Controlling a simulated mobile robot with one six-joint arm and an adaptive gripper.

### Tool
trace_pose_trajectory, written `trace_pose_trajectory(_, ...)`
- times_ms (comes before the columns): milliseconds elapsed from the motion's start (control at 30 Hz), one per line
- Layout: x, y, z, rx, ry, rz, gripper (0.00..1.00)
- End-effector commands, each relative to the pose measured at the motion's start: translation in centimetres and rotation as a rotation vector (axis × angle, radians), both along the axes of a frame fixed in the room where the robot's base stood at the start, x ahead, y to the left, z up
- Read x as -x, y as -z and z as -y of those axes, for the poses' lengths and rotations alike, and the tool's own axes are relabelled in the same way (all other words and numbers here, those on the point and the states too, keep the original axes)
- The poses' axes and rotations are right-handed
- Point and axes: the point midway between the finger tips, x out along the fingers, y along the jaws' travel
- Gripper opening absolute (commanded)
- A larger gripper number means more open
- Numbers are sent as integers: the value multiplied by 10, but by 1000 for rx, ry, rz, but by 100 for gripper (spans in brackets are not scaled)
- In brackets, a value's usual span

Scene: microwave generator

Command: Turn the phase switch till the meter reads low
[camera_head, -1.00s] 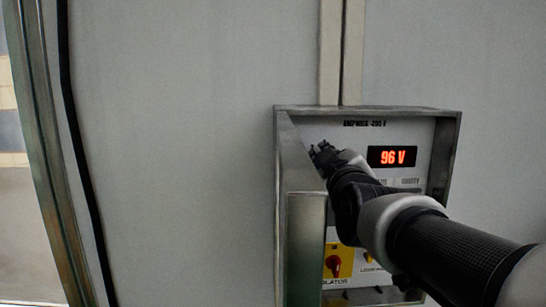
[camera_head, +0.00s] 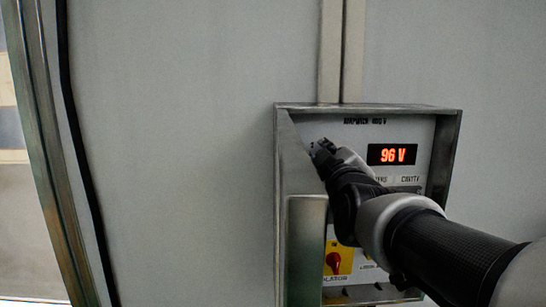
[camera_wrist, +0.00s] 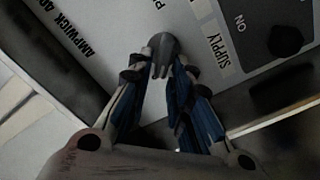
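The panel (camera_head: 430,130) is a grey metal box on the wall. Its meter (camera_head: 391,155) shows 96 V in red digits. In the wrist view a dark rounded knob (camera_wrist: 163,46) sits between my fingertips, beside a label starting with "P"; I take it for the phase switch. My gripper (camera_wrist: 163,68) has its fingers drawn in on both sides of this knob and appears shut on it. In the head view my gripper (camera_head: 322,152) is at the panel's upper left, left of the meter, and hides the knob there.
Another black knob (camera_wrist: 286,40) is near the "SUPPLY" label and "ON". The box's raised metal rim and left-hand side plate (camera_head: 306,250) stand close to my gripper.

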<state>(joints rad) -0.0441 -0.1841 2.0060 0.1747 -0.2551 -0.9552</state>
Motion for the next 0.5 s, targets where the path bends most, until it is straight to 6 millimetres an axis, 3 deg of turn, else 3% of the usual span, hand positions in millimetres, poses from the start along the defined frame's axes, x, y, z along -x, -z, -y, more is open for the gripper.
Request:
trace_pose_trajectory(133, 0, 0, 0, 0, 0, 0, 31)
trace_pose_trajectory(500, 5, -1, 0, -1, 0, 1, 31)
